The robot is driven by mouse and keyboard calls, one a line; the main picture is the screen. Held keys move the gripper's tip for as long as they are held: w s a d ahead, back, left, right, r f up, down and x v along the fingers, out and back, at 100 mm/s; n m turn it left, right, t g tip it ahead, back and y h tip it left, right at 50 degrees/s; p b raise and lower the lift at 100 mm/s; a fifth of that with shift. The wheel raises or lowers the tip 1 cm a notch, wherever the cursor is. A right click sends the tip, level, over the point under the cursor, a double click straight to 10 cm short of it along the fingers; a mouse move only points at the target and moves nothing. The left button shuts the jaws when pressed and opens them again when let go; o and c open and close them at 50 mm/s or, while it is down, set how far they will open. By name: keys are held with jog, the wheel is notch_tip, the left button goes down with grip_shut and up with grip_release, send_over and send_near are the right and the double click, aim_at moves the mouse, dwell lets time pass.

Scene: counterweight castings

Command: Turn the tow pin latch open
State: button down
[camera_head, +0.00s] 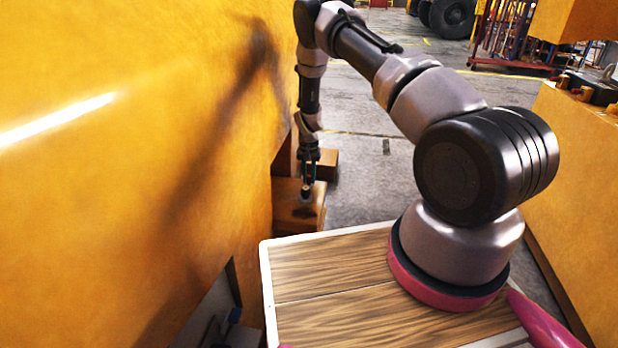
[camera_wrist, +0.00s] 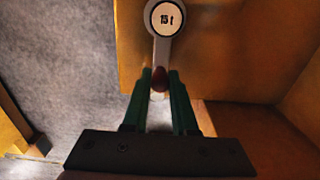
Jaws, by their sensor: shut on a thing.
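The lever runs down from the cap to a dark red knob (camera_wrist: 159,78). My gripper (camera_wrist: 160,80) is shut on the latch at this knob, with one green finger on each side. In the head view my gripper (camera_head: 308,180) points down at the orange-brown block (camera_head: 300,212) that carries the latch. The latch is small there and mostly hidden by my gripper.
A large yellow casting wall (camera_head: 130,150) stands close on the left of my arm. Another yellow casting (camera_head: 575,170) stands on the right. The grey floor (camera_head: 365,180) between them is open. Red racks (camera_head: 510,35) and a big tyre (camera_head: 450,15) are far back.

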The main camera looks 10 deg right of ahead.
jog(key=shift+d, duration=0.1)
dwell(0.4)
jog(key=n, duration=0.1)
jog(key=d+n, duration=0.1)
jog(key=n, duration=0.2)
jog(key=shift+s+d+n, duration=0.15)
jog(key=shift+d+n, duration=0.1)
jog(key=shift+n, duration=0.15)
jog(key=n, duration=0.1)
jog(key=d+n, duration=0.1)
jog(key=n, duration=0.2)
jog(key=shift+d, duration=0.25)
jog(key=n, duration=0.2)
jog(key=w+d+n, duration=0.1)
jog(key=n, duration=0.2)
jog(key=shift+w+d, duration=0.1)
jog(key=shift+d, duration=0.05)
jog(key=shift+w+d+n, duration=0.2)
jog(key=shift+w+n, duration=0.15)
jog(key=shift+n, duration=0.7)
jog(key=shift+w+d+n, duration=0.2)
jog(key=shift+w+n, duration=0.1)
jog(key=shift+n, duration=0.75)
jog(key=c, duration=0.7)
grip_release()
